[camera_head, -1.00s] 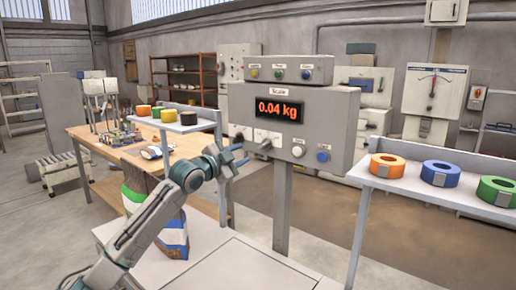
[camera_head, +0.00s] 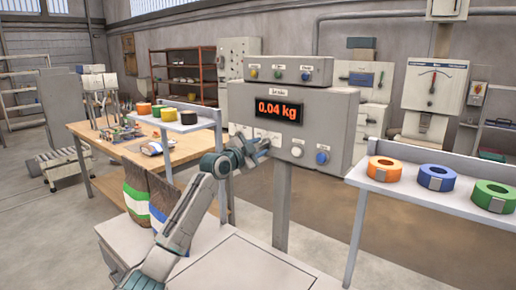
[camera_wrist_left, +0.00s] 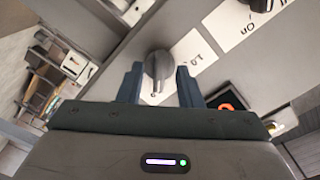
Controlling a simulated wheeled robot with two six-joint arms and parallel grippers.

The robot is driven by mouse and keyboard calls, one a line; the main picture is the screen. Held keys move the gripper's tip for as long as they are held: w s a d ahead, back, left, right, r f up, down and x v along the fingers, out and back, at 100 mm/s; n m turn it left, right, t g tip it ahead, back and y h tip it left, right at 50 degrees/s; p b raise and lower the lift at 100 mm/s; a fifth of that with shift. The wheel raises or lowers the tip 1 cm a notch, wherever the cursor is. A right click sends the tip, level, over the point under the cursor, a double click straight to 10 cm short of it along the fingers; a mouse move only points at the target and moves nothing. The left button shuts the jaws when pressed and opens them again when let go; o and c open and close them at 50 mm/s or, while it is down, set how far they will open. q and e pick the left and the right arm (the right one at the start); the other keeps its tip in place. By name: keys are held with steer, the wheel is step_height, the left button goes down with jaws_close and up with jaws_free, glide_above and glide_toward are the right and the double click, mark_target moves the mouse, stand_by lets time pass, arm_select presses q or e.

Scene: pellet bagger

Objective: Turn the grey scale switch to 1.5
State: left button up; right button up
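The scale panel (camera_head: 338,125) stands on a post and its display (camera_head: 278,109) reads 0.04 kg. In the left wrist view a grey switch knob (camera_wrist_left: 158,66) sits on a white label plate, which is partly covered; its print is too small to read surely. My left gripper (camera_wrist_left: 160,80) is open, with one finger on each side of this knob and small gaps visible. In the head view the left gripper (camera_head: 260,147) is at the panel's lower left and hides the switches. My right gripper is in neither view.
A second, darker knob (camera_wrist_left: 262,4) is near the grey one, beside an "On" label. White (camera_head: 297,152) and blue (camera_head: 322,158) buttons sit to the right on the panel. A shelf (camera_head: 410,190) with tape rolls is at right; striped bags (camera_head: 140,195) stand behind my left arm.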

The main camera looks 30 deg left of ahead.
arm_select(q)
jaws_close()
steer(key=shift+n, duration=0.3)
steer(key=shift+n+p, duration=0.35)
steer(key=shift+n, duration=0.25)
steer(key=shift+n+p, duration=0.45)
steer(key=shift+n, duration=0.75)
steer(key=n+p, duration=0.1)
steer(key=n, duration=0.2)
steer(key=shift+d+n, duration=0.1)
steer(key=shift+n, duration=0.3)
steer(key=shift+n+p, duration=0.55)
steer(key=shift+n, duration=0.25)
steer(key=shift+f, duration=0.1)
